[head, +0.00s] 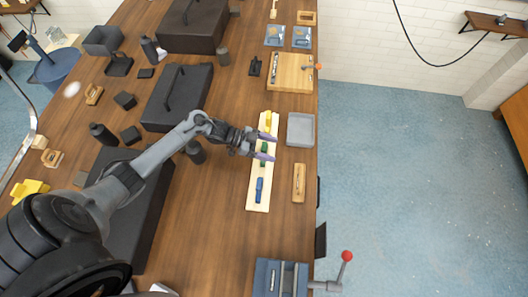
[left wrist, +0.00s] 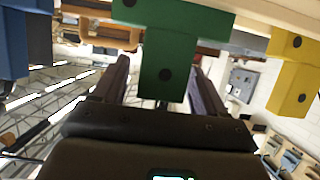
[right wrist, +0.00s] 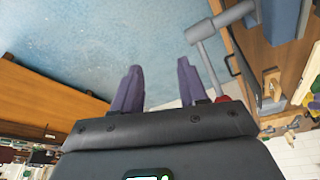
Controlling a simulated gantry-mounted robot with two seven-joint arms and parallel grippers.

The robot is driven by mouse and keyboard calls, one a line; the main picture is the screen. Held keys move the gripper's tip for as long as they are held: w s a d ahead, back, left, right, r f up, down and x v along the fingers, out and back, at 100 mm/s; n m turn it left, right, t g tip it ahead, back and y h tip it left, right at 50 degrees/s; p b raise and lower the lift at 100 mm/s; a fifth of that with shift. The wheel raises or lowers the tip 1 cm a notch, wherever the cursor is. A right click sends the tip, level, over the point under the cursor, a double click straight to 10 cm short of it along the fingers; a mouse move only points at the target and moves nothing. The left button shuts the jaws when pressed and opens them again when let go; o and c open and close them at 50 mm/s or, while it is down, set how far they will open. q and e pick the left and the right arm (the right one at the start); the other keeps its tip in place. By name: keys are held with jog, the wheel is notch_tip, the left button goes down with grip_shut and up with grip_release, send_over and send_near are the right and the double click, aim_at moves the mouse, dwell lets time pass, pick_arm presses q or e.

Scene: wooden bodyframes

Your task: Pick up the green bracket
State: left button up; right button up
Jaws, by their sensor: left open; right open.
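The green bracket (head: 264,147) sits on a pale wooden board (head: 257,197), between a yellow bracket (head: 267,119) and a blue bracket (head: 259,190). In the left wrist view the green bracket (left wrist: 165,65) is T-shaped with dark holes, and its stem lies between my two fingers. My left gripper (head: 267,146) is open around it in the head view, one finger on each side; contact cannot be told. The yellow bracket (left wrist: 296,72) shows at right in that view. My right gripper (right wrist: 157,85) is open and empty in the right wrist view, over blue floor.
A grey tray (head: 300,144) and a small wooden block (head: 299,182) lie right of the board. A vise (head: 280,279) with a red-knobbed lever (head: 346,257) stands at the table's near edge. Dark cases (head: 177,97) fill the left. Bare tabletop lies left of the board.

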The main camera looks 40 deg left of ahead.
pick_arm(q)
jog(key=shift+c, duration=0.3)
jog(key=c, duration=1.2)
jog(key=shift+o, duration=0.2)
jog(key=shift+r, duration=0.15)
